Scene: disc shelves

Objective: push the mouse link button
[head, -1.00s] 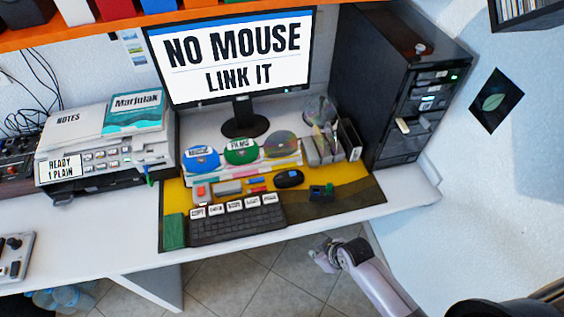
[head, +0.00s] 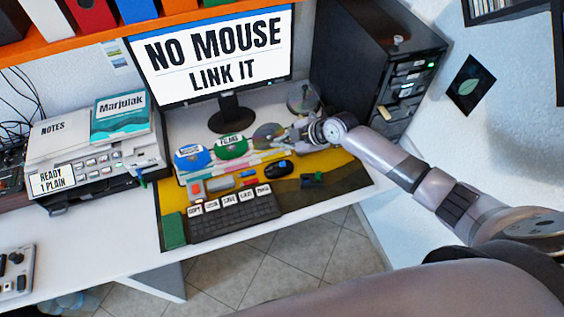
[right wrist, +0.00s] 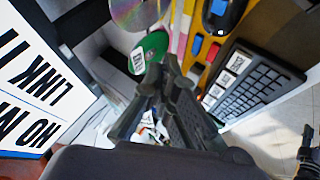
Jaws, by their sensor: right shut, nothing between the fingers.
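The black mouse (head: 278,166) lies on the yellow and dark desk mat (head: 350,177), right of the red and blue blocks. A small blue patch (right wrist: 219,7) shows on it at the top edge of the right wrist view; I cannot tell if this is the link button. The monitor (head: 218,55) reads "NO MOUSE LINK IT". My right gripper (head: 287,131) is above the back of the desk, beyond the mouse and near the discs, apart from the mouse. Its fingers (right wrist: 162,78) are shut and empty. My left gripper is not in view.
The keyboard (head: 236,217) with labelled cards lies in front of the mouse. A small dark device (head: 314,181) sits to its right. The green disc (head: 231,146) and others stand behind. A black computer tower (head: 370,65) stands at the back right. The mat's right side is mostly clear.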

